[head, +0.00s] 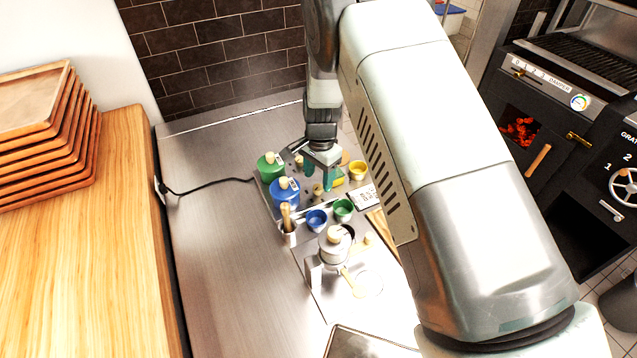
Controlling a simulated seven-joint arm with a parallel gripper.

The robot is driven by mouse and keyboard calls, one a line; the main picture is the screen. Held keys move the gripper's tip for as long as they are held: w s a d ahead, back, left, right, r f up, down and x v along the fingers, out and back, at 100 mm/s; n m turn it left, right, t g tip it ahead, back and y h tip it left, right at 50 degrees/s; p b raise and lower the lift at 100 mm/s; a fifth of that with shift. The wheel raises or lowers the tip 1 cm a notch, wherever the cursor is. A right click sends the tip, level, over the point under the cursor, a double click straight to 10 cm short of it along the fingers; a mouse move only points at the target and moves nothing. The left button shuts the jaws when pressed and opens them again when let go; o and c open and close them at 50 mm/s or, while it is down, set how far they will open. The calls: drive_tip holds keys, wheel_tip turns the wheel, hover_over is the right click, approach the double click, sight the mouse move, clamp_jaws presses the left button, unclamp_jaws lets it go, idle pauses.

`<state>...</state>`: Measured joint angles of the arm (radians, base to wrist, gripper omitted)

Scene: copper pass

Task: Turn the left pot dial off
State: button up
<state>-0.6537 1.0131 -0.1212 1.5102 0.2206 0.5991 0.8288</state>
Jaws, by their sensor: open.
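A metal unit on the steel counter holds a green pot (271,167) and a blue pot (285,192), each with a tan knob on top. A small tan knob (318,189) shows just below my gripper and another (299,160) shows to its left. I cannot tell which of these is the left pot dial, or how it is set. My gripper (319,170) points down over the unit, right of the green and blue pots, with teal fingers apart and nothing seen between them. Contact with a knob cannot be made out. My arm hides part of the unit's right side.
A utensil holder (289,232) and a metal device (334,250) stand in front. A black cable (210,187) runs left. The counter's left side (215,260) is clear.

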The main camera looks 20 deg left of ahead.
sight(318, 187)
drive_tip(key=shift+f, duration=1.85)
clamp_jaws()
drive_tip(key=shift+n, duration=0.4)
drive_tip(key=n, duration=0.5)
drive_tip(key=shift+w, duration=0.1)
drive_tip(key=n, duration=0.5)
drive_tip(key=shift+n, duration=0.4)
drive_tip(key=shift+a, duration=0.1)
